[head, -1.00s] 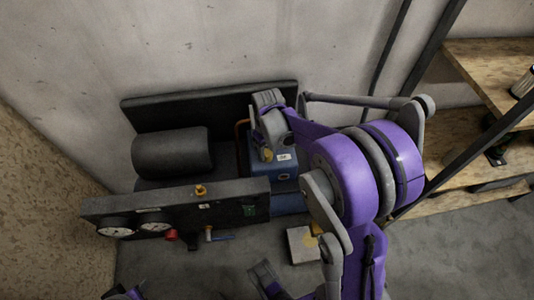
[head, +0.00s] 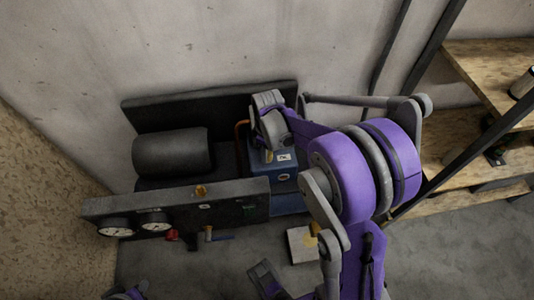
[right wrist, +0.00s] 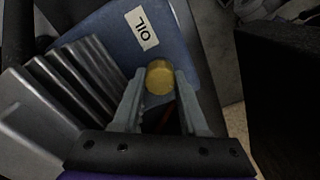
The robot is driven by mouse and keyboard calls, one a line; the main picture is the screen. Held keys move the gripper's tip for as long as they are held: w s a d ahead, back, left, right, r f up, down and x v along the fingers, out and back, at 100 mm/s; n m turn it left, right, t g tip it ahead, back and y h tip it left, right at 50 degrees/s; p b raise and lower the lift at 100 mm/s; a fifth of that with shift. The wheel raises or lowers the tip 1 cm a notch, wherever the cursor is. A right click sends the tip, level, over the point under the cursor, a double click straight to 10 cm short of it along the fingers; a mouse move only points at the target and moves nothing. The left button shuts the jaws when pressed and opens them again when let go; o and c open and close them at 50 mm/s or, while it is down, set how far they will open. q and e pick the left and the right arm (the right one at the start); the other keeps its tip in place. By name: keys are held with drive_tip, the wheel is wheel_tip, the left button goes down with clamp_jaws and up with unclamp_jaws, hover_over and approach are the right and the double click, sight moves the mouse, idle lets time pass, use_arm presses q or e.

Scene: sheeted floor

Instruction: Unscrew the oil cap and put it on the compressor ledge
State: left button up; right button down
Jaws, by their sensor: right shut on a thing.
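The yellow round oil cap (right wrist: 159,76) shows in the right wrist view, beside a white OIL label (right wrist: 141,27) on the blue housing (right wrist: 100,35). My right gripper (right wrist: 157,92) is shut on the cap, one finger on each side. I cannot tell whether the cap's threads are still engaged. In the head view my right gripper (head: 268,145) reaches down over the blue compressor housing (head: 285,168) and mostly hides the cap. A dark ledge (head: 150,200) runs along the compressor's front, above two gauges.
A black cylinder (head: 172,152) lies behind the ledge. A small pale box (head: 302,245) is on the floor. Wooden shelves (head: 470,165) stand at right.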

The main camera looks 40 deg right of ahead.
drive_tip(key=n, duration=0.9)
drive_tip(key=shift+n+p, duration=0.3)
drive_tip(key=n, duration=0.4)
drive_tip(key=shift+c, duration=1.8)
unclamp_jaws()
drive_tip(key=shift+c, duration=0.8)
